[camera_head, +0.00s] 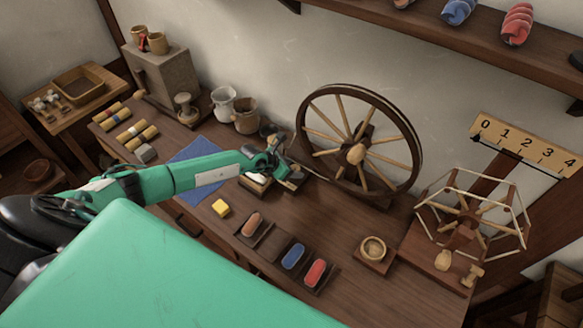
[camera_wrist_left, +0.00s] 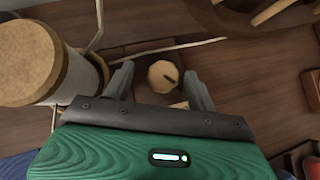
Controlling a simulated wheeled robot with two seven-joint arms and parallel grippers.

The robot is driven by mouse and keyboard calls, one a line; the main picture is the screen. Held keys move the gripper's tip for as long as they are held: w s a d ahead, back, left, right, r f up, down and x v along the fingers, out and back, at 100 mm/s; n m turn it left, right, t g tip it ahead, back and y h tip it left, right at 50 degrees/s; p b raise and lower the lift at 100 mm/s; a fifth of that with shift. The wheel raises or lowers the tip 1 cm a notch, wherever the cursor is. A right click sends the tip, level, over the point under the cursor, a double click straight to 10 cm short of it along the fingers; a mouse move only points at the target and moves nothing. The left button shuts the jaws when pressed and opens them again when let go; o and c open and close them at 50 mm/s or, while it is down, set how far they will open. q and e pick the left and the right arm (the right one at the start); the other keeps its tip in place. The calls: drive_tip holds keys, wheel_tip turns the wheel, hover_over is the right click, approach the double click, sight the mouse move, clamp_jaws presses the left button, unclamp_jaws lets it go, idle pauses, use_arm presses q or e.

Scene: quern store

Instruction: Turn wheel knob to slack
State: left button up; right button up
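The spinning wheel (camera_head: 357,153) stands upright at the back of the bench, with a dark rim and pale spokes. A small pale wooden knob (camera_wrist_left: 163,74) with a dark mark on its top shows in the left wrist view. My left gripper (camera_head: 283,167) is at the left of the wheel, low over the bench. In the left wrist view its two fingers (camera_wrist_left: 160,88) are apart, one on each side of the knob, with visible gaps. In the head view the gripper hides the knob. Whether the mark points to slack cannot be read. My right gripper is not in view.
A cream cylinder with a tan top (camera_wrist_left: 28,62) stands close left of the fingers. Pale rods lie near the knob. Mugs (camera_head: 223,103) stand behind the arm.

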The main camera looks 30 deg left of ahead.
use_arm(q)
drive_tip(key=shift+d+f, duration=0.1)
drive_tip(key=shift+d, duration=0.05)
idle(0.3)
drive_tip(key=shift+s, duration=0.1)
drive_tip(key=shift+s+r, duration=0.2)
drive_tip(key=shift+r, duration=0.05)
drive_tip(key=v, duration=1.3)
drive_tip(key=shift+a+b, duration=0.2)
drive_tip(key=shift+b, duration=0.1)
